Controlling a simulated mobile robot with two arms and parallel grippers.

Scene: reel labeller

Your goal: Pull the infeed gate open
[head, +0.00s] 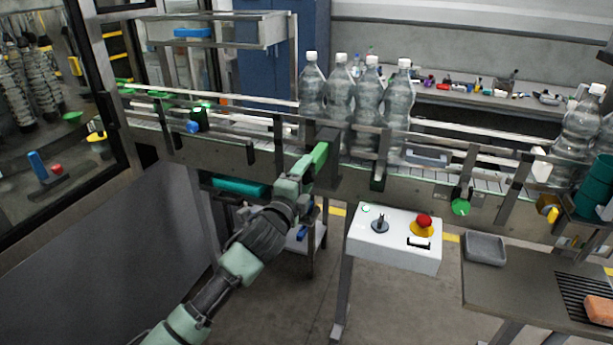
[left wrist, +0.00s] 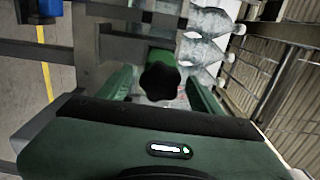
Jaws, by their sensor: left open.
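In the left wrist view a black knob (left wrist: 160,80) on a green block (left wrist: 162,57) sits between the two green fingers of my left gripper (left wrist: 160,92). The fingers are open, with space on each side of the knob. My right gripper is out of view.
A white control box (head: 395,240) with a red button stands right of my left arm. A grey tray (head: 485,249) lies on a side table at the lower right. The conveyor rail (head: 230,115) runs across the scene. A glazed enclosure is at the left.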

